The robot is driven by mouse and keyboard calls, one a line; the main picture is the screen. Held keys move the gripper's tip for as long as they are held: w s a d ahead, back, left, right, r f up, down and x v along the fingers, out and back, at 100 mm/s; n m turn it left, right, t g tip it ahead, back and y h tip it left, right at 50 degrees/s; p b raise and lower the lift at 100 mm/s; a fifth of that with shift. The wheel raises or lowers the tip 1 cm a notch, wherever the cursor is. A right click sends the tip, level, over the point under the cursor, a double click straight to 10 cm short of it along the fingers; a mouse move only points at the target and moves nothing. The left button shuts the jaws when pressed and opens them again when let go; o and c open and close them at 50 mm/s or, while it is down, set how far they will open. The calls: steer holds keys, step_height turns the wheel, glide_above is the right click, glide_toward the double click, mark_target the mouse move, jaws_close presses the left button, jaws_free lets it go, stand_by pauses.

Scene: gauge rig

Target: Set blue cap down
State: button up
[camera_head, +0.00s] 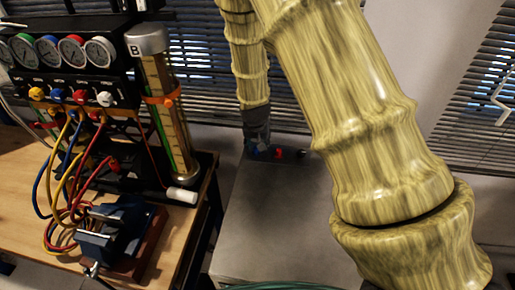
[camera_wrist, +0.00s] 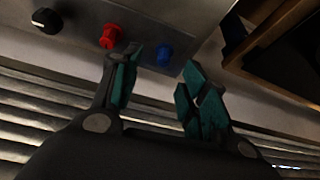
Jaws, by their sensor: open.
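The blue cap (camera_wrist: 164,54) sits on the grey top near its edge in the wrist view. In the head view, my gripper (camera_head: 257,128) points down at the far end of the grey cabinet. The blue cap (camera_head: 252,154) shows there as a small patch under the fingers, partly hidden.
A red cap (camera_wrist: 110,36) and a black knob (camera_wrist: 46,20) sit in a row beside the blue cap. The grey cabinet top (camera_head: 270,220) is otherwise mostly clear. A wooden bench (camera_head: 30,195) at left carries a gauge rig with hoses and a blue vise (camera_head: 115,225). Window blinds stand close behind.

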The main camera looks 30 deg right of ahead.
mark_target(256, 148)
steer(key=shift+g, duration=0.3)
steer(key=w+f, duration=0.3)
steer(key=shift+s+d+f+p, duration=0.15)
steer(key=shift+s+d+p, duration=0.2)
steer(key=shift+p, duration=0.6)
steer(key=shift+d+f, duration=0.1)
steer(key=shift+f, duration=0.15)
steer(key=w+f, duration=0.1)
steer(key=w+f+p, duration=0.1)
steer(key=shift+d+f, duration=0.15)
steer(key=shift+f, duration=0.25)
steer(key=shift+s, duration=0.35)
steer(key=shift+w+f, duration=0.1)
steer(key=shift+w, duration=0.1)
steer(key=shift+c, duration=1.2)
steer(key=shift+s, duration=0.1)
steer(key=c, duration=0.6)
